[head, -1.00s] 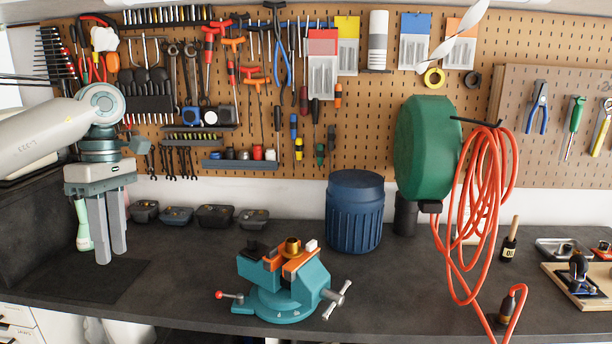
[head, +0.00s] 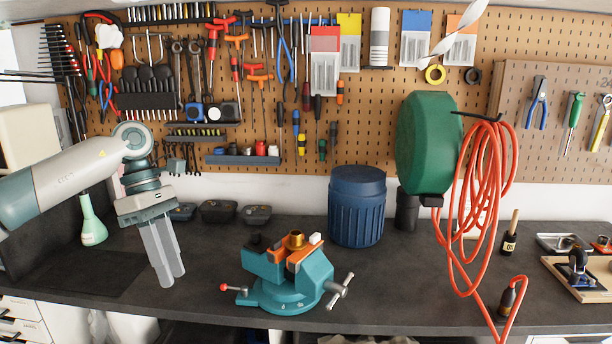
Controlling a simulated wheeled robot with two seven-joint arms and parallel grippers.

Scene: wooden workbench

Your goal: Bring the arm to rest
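My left gripper (head: 168,278) hangs over the left part of the dark workbench (head: 390,285), fingers pointing down and slightly tilted. Its two grey fingers stand close together, seen nearly side-on. I cannot tell whether there is a gap between them, and I see nothing held. The gripper is to the left of the teal vise (head: 287,287), apart from it. A brass-coloured piece (head: 296,241) sits at the vise's orange-lined jaws. My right gripper is not in view.
A green funnel-shaped bottle (head: 92,228) stands left of the gripper. Small dark bins (head: 218,211) line the wall behind it. A blue barrel (head: 357,207) and a green reel with orange hose (head: 425,145) stand right of centre. A tool pegboard (head: 290,100) fills the back.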

